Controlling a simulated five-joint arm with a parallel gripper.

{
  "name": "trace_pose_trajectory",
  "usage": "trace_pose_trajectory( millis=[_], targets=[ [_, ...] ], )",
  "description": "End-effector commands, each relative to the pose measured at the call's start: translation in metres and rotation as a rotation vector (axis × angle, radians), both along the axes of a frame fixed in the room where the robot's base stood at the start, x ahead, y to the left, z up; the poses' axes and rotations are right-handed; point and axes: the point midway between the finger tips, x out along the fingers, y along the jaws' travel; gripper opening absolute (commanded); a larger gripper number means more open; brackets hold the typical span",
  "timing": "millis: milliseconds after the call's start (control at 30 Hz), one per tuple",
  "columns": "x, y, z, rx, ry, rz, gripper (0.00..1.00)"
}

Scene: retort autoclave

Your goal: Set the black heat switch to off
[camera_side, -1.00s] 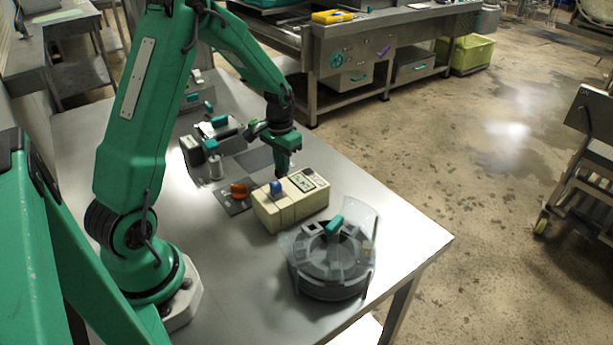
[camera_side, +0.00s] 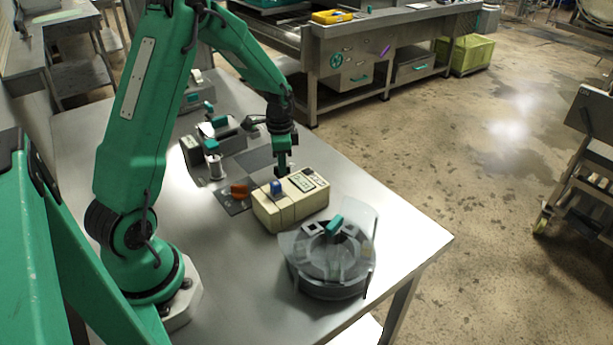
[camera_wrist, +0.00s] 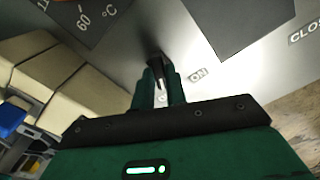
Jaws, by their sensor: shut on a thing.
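The black heat switch (camera_wrist: 155,62) shows in the wrist view as a small dark lever on a grey panel, with an "ON" label beside it on the right. My gripper (camera_wrist: 160,85) is shut on the switch, its two green fingers on either side of it. The fingers hide part of the lever, and I see no "OFF" label. In the side view my gripper (camera_side: 281,172) points down just behind the cream box, and the switch is hidden there.
The cream box (camera_side: 285,208) with a blue knob (camera_side: 276,187) stands close in front of my gripper. An orange knob (camera_side: 239,191) is to its left. A round grey drum (camera_side: 330,278) with a teal handle (camera_side: 334,225) stands nearer the table's front corner.

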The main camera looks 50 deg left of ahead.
Motion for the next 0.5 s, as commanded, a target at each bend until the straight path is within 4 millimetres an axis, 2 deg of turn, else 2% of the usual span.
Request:
trace_pose_trajectory(
  millis=[400,433,500],
  targets=[
    [0.0009,-0.0004,0.0016,0.001,-0.003,-0.013,0.0],
    [0.0009,-0.0004,0.0016,0.001,-0.002,-0.013,0.19],
    [0.0008,-0.0003,0.0014,0.001,-0.002,-0.012,0.33]
  ],
)
